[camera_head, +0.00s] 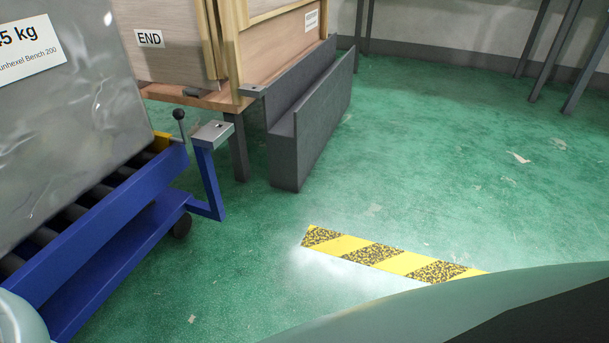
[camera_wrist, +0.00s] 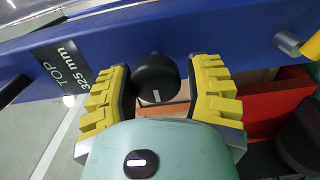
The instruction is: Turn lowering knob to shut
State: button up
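In the wrist view a round black knob (camera_wrist: 155,74) with a short white mark sits on a blue beam (camera_wrist: 225,45). I take it for the lowering knob. The mark is at the edge nearest my gripper's palm. My gripper (camera_wrist: 161,63) has its two yellow fingers either side of the knob. A narrow gap seems to show on each side, so the fingers look open around it, not clamped. Whether either finger touches the knob is hard to tell. Neither my gripper nor this knob shows in the head view.
A red part (camera_wrist: 275,105) lies right of my gripper. In the head view a blue roller trolley (camera_head: 120,215) carries a grey load (camera_head: 70,110). Green floor (camera_head: 440,150) is clear beyond a yellow-black strip (camera_head: 375,255).

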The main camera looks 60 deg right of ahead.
jog(key=o, duration=0.4)
jog(key=shift+w+r, duration=0.1)
jog(key=shift+r, duration=0.05)
jog(key=v, duration=1.2)
